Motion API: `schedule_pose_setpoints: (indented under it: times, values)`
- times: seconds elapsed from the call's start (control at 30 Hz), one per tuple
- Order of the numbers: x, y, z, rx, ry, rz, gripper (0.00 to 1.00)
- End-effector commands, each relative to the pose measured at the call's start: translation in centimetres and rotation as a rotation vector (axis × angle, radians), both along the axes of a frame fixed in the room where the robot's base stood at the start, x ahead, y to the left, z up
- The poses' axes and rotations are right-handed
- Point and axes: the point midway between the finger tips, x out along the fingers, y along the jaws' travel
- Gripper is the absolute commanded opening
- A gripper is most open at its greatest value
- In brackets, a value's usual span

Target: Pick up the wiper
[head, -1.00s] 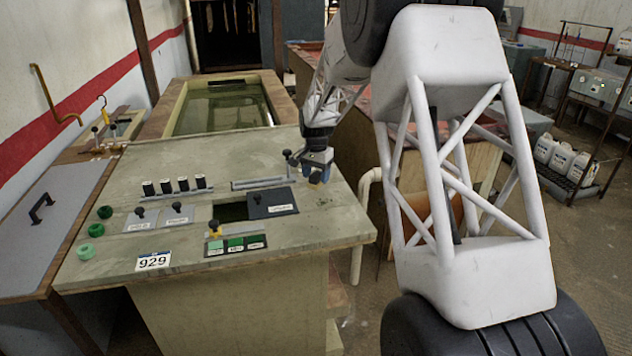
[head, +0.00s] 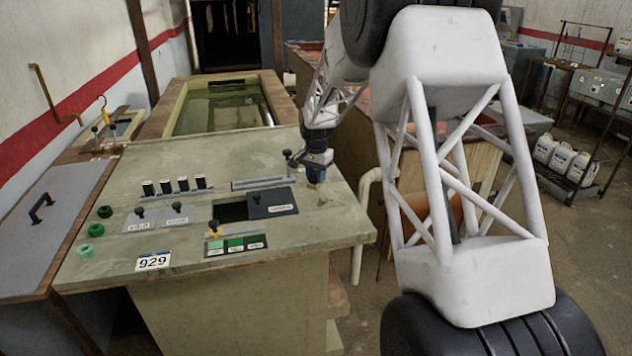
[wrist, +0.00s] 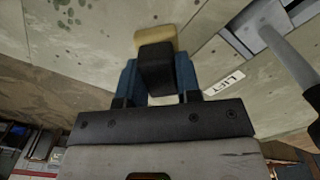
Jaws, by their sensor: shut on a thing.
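The wiper (wrist: 155,62), a dark block with a pale tan-yellow edge, sits between the two blue fingers of my gripper (wrist: 157,78) in the wrist view. The fingers are shut on it from both sides. In the head view my gripper (head: 316,174) points down over the right back part of the control console (head: 300,232). Only a small tan bit of the wiper shows below the fingers there. Whether it touches the console top, I cannot tell.
A lever (wrist: 290,55) by a "LIFT" label (wrist: 226,84) stands close to my gripper. A dark lid panel (head: 272,202) with a knob, a slot and several switches (head: 177,186) lie to the left. A water tank (head: 222,108) is behind. The console's right edge is near.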

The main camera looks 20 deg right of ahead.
Motion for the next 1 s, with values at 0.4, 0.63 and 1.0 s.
schedule_pose_setpoints:
  times: [0.4,0.63,1.0]
  values:
    - [0.0,0.0,0.5,0.000,-0.001,0.000,0.04]
    - [0.0,0.0,2.5,-0.001,-0.002,0.000,0.04]
    - [-3.8,0.3,4.0,0.000,0.000,0.000,0.04]
